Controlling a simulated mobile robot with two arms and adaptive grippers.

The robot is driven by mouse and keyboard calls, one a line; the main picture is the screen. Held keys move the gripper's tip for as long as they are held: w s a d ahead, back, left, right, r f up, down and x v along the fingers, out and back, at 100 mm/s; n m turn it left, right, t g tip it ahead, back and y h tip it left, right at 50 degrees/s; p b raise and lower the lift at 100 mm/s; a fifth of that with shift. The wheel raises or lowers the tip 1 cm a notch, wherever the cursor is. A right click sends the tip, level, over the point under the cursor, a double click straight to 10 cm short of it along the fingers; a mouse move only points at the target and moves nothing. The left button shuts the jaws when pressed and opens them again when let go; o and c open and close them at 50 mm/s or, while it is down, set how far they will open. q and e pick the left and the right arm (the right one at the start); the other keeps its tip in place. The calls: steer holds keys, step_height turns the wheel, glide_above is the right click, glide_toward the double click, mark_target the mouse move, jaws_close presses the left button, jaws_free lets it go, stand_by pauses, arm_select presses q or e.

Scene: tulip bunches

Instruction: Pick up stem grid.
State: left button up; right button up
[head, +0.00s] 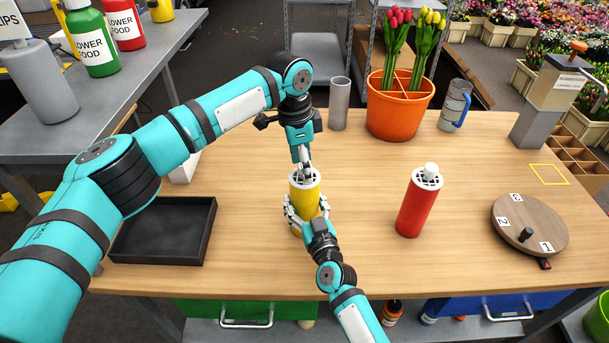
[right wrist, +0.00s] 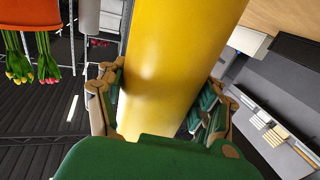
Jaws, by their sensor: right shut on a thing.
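A yellow cylinder (head: 305,197) stands upright on the table, with a white stem grid (head: 302,177) on its top. My right gripper (head: 308,216) is shut around the cylinder; the right wrist view shows its fingers on both sides of the yellow wall (right wrist: 175,80). My left gripper (head: 303,163) points down from above, its tips at the middle of this grid and hiding part of it. I cannot tell if its fingers are closed on the grid. A red cylinder (head: 414,208) stands to the right, with another white stem grid (head: 428,178) and a white knob on top.
Behind stand an orange pot (head: 399,115) with tulips, a grey cylinder (head: 339,104) and a grey mug (head: 454,106). A black tray (head: 205,232) lies left. A round numbered wooden disc (head: 530,222) lies right. The table is bare between the two cylinders.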

arm_select(q)
steer(key=shift+f, duration=0.55)
steer(key=c, duration=1.1)
steer(key=shift+r, duration=0.1)
step_height(320, 180, up, 10)
arm_select(e)
steer(key=o, duration=1.6)
